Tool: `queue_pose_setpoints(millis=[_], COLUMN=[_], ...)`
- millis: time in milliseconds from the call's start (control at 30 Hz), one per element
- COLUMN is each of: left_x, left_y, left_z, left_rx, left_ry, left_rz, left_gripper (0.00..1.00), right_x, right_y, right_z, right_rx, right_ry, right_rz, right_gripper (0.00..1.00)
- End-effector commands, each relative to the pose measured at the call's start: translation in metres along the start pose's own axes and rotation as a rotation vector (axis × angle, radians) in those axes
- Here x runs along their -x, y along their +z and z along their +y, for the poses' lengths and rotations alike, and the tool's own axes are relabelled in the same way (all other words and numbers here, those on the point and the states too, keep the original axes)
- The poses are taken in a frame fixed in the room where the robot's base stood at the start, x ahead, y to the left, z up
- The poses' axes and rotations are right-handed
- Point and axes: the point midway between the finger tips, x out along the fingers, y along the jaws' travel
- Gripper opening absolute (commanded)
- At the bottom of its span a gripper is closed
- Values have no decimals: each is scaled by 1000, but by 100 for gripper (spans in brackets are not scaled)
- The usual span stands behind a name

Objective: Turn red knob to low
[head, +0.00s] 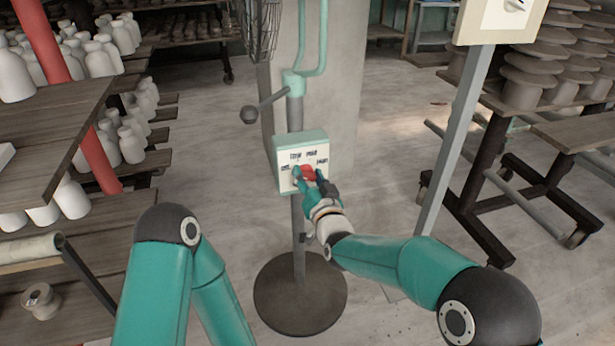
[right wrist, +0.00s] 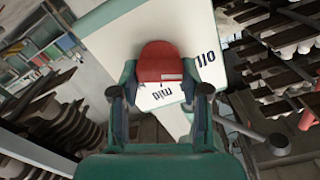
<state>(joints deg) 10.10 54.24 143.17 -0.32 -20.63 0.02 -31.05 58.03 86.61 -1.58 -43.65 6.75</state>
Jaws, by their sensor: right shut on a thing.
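The red knob (head: 308,172) is on the cream face of a teal-edged control box (head: 287,182) on a stand. My right gripper (head: 308,178) is shut on the knob, one finger on each side. In the right wrist view the red knob (right wrist: 160,60) sits between the fingers of my right gripper (right wrist: 160,92). The other labels are too small or hidden to read surely. My left arm shows at lower left; its gripper is out of view.
The box's stand has a round dark base (head: 300,295) and a side lever with a ball end (head: 249,115). A grey post with a cream panel (head: 500,20) stands at right. Shelves of white bottles (head: 105,50) are at left, a rack of stacked dark ware (head: 530,85) at right.

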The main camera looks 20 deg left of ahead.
Motion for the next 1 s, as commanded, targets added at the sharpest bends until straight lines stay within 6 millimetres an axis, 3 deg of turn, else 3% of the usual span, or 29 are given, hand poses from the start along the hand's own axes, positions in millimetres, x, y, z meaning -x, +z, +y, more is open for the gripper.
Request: queue_pose_setpoints(millis=[367,1000], left_x=[-16,-79], left_y=[0,0], left_z=[-6,-29], left_rx=[1,1], left_ry=[0,0], left_rz=[0,0], left_gripper=[62,62], right_x=[2,2], right_y=[3,7], right_z=[1,7], right_rx=[-85,-585], right_ry=[-7,-2], right_rz=[-3,-5], right_gripper=[11,11])
